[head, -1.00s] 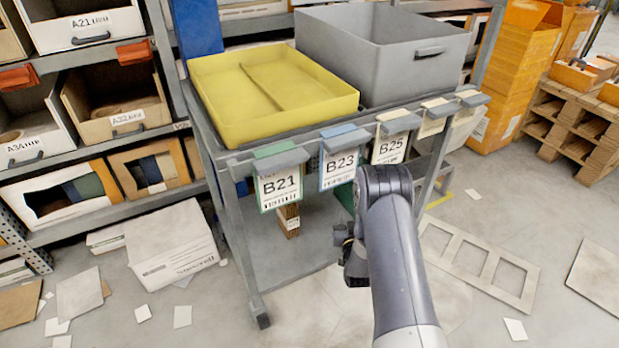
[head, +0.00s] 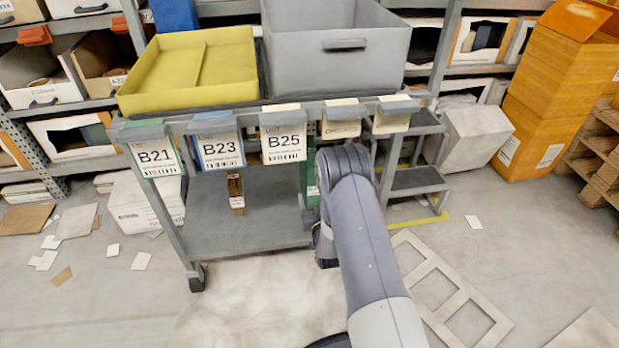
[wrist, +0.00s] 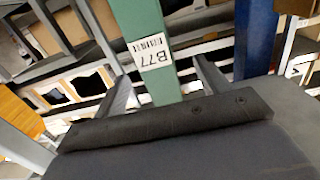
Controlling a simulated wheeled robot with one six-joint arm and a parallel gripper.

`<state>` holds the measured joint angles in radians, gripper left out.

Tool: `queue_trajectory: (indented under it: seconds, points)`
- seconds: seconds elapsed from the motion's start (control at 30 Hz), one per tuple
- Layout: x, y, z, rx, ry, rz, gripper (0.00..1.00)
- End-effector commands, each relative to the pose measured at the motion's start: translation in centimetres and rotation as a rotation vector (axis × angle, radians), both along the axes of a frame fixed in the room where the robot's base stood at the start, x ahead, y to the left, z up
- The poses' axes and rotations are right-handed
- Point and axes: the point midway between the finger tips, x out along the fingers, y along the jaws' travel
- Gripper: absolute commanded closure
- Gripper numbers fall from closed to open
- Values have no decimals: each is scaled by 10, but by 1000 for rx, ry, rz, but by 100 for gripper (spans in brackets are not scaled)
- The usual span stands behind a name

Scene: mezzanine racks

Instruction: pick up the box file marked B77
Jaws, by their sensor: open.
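The box file marked B77 (wrist: 143,32) is green with a white label, upright and tilted in the wrist view. In the head view a green file (head: 303,183), likely the same one, stands on the cart's lower shelf, mostly hidden behind my arm. My gripper (wrist: 162,75) is open and empty; its two fingers point toward the green file, which shows between them. The gap between fingers and file is hard to judge. In the head view the dark gripper end (head: 325,245) is partly hidden by my arm, low at the shelf's right side.
The grey cart (head: 230,119) carries a yellow tray (head: 190,97) and a grey bin (head: 335,75), with hanging tags along its front edge. A brown file (head: 236,192) stands on its lower shelf. A blue upright thing (wrist: 256,40) is right of the green file. A frame (head: 450,290) lies on the floor.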

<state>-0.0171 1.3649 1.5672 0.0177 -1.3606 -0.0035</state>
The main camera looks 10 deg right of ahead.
Motion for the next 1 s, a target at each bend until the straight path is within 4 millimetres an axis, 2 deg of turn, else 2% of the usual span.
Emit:
queue_trajectory:
  seconds: [0.2,0.47,0.73,0.83,1.0]
  points:
    - [34,0,-2,0,-5,0,29]
    - [57,-2,-1,0,-2,0,29]
    - [93,-7,0,0,-4,0,29]
    - [102,-7,1,0,-3,0,29]
    - [105,-7,2,0,-1,0,29]
